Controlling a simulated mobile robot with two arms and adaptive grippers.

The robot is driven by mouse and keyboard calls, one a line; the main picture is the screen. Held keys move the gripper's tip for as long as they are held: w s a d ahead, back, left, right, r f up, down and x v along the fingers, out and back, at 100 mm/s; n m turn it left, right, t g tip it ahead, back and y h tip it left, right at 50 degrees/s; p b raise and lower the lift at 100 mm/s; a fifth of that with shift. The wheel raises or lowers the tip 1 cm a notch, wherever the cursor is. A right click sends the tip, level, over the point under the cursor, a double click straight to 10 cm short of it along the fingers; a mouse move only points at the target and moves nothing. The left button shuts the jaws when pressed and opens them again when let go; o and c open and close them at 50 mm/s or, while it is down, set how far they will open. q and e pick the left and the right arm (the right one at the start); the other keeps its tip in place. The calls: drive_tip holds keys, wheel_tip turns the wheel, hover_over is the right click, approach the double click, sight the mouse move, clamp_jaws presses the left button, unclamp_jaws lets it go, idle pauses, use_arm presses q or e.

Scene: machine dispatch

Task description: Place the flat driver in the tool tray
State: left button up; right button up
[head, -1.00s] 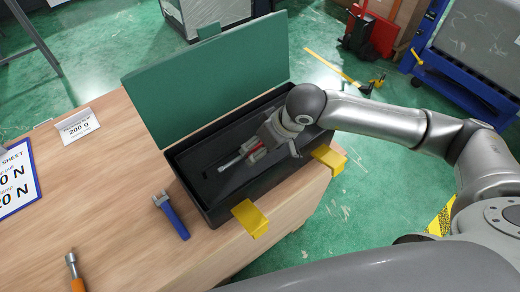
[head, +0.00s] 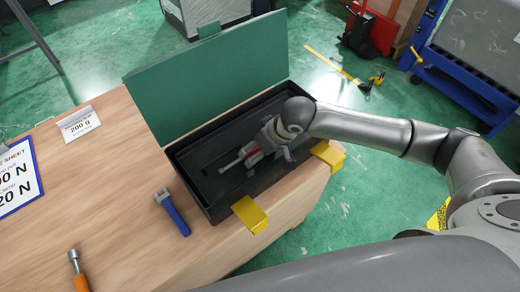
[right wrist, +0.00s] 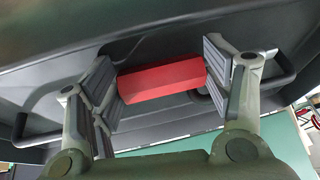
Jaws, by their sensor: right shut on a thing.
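The tool tray (head: 196,197) is a black open box with a raised green lid, at the table's right edge in the head view. My right gripper (head: 250,158) reaches down inside the tray, shut on the red handle of the flat driver (head: 254,158). In the right wrist view the red handle (right wrist: 160,82) lies crosswise between the pads of my right gripper (right wrist: 162,88). The driver's tip is hard to make out, and I cannot tell whether it touches the tray floor. My left gripper is not in view.
A blue-handled tool (head: 174,215) and an orange-handled tool (head: 76,272) lie on the wooden table (head: 120,190). A card (head: 79,123) and a printed sheet (head: 18,182) are at the left.

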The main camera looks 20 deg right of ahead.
drive_tip(key=shift+s+f+b, duration=0.4)
drive_tip(key=shift+f, duration=0.35)
drive_tip(key=shift+c, duration=0.7)
drive_tip(key=o, duration=0.9)
drive_tip(key=shift+f, duration=0.1)
drive_tip(key=shift+o, duration=1.4)
drive_tip(key=shift+w+f, duration=0.15)
drive_tip(key=shift+w, duration=0.1)
drive_tip(key=shift+r, duration=0.3)
drive_tip(key=shift+w+r+p, duration=0.1)
drive_tip(key=shift+r+p, duration=0.55)
drive_tip(key=shift+p, duration=0.2)
drive_tip(key=shift+d+r, duration=0.1)
drive_tip(key=shift+r, duration=0.25)
drive_tip(key=b+v, duration=0.1)
drive_tip(key=v, duration=1)
drive_tip(key=shift+r+b, duration=0.2)
drive_tip(key=shift+b, duration=0.2)
